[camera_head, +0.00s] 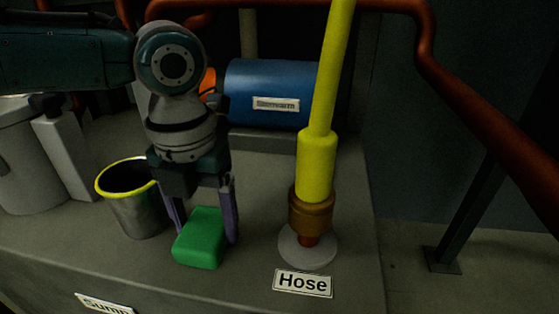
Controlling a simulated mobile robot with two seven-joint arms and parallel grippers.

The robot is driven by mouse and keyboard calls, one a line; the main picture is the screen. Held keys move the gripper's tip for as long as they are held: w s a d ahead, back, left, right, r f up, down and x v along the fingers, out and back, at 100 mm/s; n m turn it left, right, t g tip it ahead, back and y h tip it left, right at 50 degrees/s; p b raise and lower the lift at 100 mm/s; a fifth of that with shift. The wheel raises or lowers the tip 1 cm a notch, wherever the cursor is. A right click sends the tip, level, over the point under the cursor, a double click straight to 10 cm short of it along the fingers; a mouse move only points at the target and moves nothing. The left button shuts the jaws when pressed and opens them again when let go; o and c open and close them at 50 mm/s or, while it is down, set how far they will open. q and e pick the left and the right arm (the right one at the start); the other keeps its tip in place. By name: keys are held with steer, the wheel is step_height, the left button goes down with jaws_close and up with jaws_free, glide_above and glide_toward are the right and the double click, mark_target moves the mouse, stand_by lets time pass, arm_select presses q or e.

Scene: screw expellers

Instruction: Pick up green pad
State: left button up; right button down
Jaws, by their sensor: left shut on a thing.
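The green pad (202,238) is a block with rounded edges near the front of the grey bench, in the middle of the head view. My left gripper (206,228) points down over it, with one finger on each side, and is shut on the pad. The pad sits low between the fingertips; I cannot tell whether it touches the bench top. My right gripper is out of the view.
A metal cup with a yellow rim (135,205) stands just left of the gripper. A yellow hose (318,160) rises from a round base at right, behind a "Hose" label (303,283). A blue cylinder (262,84) lies behind. Red pipes (455,80) cross the back and right.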

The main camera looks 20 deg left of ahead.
mark_target(206, 224)
arm_select(q)
steer(key=c, duration=0.5)
steer(key=shift+r+p, duration=5.75)
steer(key=shift+r, duration=4.25)
